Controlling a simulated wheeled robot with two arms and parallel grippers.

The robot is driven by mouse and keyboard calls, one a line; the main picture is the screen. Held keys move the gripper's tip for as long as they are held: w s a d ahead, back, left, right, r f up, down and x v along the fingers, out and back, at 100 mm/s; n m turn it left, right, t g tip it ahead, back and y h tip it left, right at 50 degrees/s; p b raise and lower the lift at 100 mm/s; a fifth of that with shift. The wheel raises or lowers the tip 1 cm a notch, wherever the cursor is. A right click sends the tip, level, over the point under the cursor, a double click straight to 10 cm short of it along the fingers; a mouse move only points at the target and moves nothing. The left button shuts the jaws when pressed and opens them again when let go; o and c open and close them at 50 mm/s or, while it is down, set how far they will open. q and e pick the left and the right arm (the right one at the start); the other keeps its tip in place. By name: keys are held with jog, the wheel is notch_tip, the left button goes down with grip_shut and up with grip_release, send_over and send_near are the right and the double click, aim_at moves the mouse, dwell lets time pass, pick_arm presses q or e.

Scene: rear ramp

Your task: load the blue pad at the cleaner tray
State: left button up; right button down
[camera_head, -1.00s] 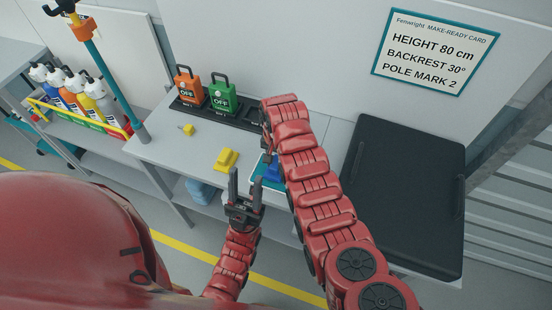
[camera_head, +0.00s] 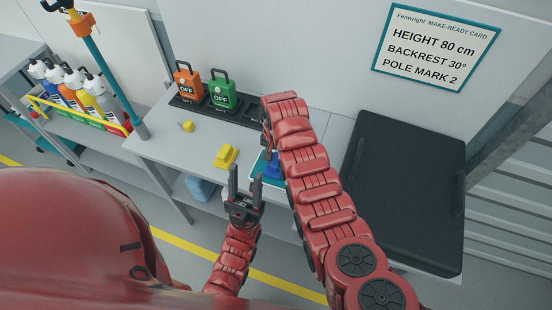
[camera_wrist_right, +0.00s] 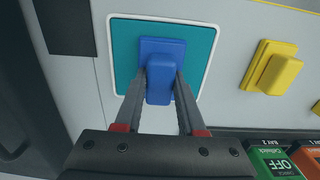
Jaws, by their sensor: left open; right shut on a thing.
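The blue pad (camera_wrist_right: 162,55) lies on the teal tray with a white rim (camera_wrist_right: 122,50), seen in the right wrist view. My right gripper (camera_wrist_right: 162,88) is shut on the raised grip of the blue pad. In the head view the blue pad (camera_head: 271,170) and the tray (camera_head: 257,164) are partly hidden by my right arm, and the right fingertips are mostly hidden. My left gripper (camera_head: 246,188) is open and empty, pointing up near the table's front edge, left of the tray.
A yellow pad (camera_head: 226,157) and a small yellow block (camera_head: 187,126) sit on the table (camera_head: 165,150). Orange (camera_head: 188,80) and green (camera_head: 222,92) "OFF" units stand in a black rack behind. A black padded board (camera_head: 405,195) lies at right. A bottle caddy (camera_head: 75,112) stands at left.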

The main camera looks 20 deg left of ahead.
aim_at(276, 160)
jog(key=shift+f+b, duration=0.4)
dwell(1.5)
jog(key=shift+r+p, duration=0.55)
jog(key=shift+r, duration=0.7)
jog(key=shift+r+p, duration=0.3)
jog(key=shift+r, duration=1.95)
